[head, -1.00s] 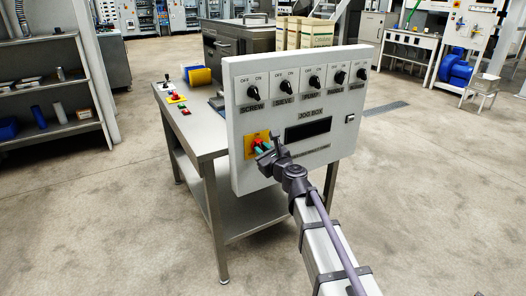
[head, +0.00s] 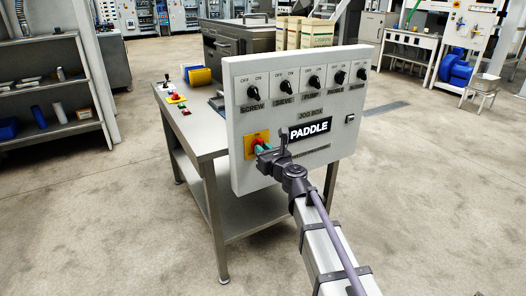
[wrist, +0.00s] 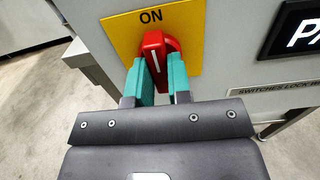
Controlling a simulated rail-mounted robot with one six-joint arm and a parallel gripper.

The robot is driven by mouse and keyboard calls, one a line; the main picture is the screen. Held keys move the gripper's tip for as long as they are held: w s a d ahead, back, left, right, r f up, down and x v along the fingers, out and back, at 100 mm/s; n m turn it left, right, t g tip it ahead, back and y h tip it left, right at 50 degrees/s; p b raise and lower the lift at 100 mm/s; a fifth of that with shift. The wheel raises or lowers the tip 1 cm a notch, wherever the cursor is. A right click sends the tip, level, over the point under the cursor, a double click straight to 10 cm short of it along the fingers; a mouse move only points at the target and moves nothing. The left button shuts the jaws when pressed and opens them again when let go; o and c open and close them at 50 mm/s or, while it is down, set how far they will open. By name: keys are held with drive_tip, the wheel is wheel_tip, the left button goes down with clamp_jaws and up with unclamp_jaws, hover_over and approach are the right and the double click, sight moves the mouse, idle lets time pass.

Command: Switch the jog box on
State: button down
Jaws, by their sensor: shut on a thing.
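The jog box (head: 243,185) is a light grey panel with a row of black rotary switches along its top. Its red main switch (wrist: 155,50) sits on a yellow plate (wrist: 113,32) at the lower left. In the wrist view the white line on the red handle points up, towards the word ON. My gripper (head: 261,148) is shut on the red handle, one teal finger pad on each side, as the wrist view (wrist: 157,80) shows. The display (head: 310,130) is lit and reads PADDLE.
A steel table (head: 205,145) stands behind and left of the box, with small push buttons (head: 177,98) on top. A shelf unit (head: 50,100) stands at the far left. The floor around is clear.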

drive_tip(key=c, duration=1.1)
unclamp_jaws()
drive_tip(key=shift+o, duration=0.2)
drive_tip(key=v, duration=1)
drive_tip(key=shift+s+d, duration=0.2)
drive_tip(key=shift+s, duration=0.15)
